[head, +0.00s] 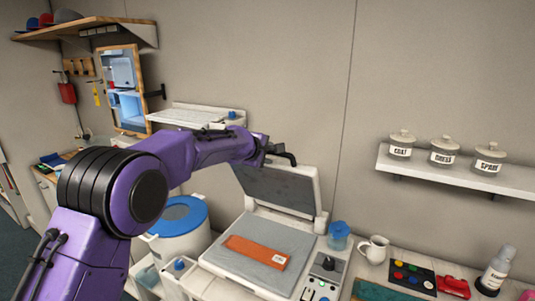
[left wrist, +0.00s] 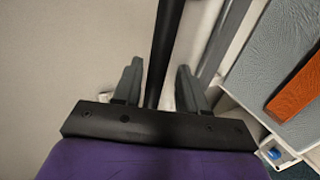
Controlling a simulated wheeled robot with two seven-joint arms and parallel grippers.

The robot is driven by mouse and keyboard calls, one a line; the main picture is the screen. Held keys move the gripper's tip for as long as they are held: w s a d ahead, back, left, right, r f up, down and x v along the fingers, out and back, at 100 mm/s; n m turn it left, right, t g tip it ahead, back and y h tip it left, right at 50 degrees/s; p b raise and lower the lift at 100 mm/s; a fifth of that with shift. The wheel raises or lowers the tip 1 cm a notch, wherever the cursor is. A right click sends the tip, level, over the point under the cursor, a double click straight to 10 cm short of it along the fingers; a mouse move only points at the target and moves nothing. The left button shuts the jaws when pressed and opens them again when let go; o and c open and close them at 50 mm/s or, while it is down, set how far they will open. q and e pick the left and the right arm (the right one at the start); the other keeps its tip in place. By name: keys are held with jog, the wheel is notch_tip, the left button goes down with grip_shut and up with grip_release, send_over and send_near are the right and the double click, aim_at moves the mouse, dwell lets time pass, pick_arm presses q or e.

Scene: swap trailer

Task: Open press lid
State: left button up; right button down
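The press (head: 255,262) stands on the counter with its grey lid (head: 282,188) raised and tilted back toward the wall. An orange cloth with a small white label (head: 262,250) lies on its grey bed; it also shows in the left wrist view (left wrist: 298,88). My left gripper (head: 272,152) is at the lid's top edge, by the black handle (head: 286,156). In the left wrist view a black bar (left wrist: 165,50) runs between the fingers of my left gripper (left wrist: 158,85), with gaps visible on both sides, so it is open around the bar. My right gripper is out of view.
A blue-lidded white bucket (head: 180,215) stands left of the press. A blue cup (head: 338,236), a white jug (head: 375,249) and a paint palette (head: 411,276) are to the right. A wall shelf (head: 460,177) holds labelled jars.

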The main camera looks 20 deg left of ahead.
pick_arm(q)
jog(key=shift+s+r, duration=0.1)
jog(key=shift+s, duration=0.05)
jog(key=b+v, duration=0.4)
jog(key=v, duration=0.6)
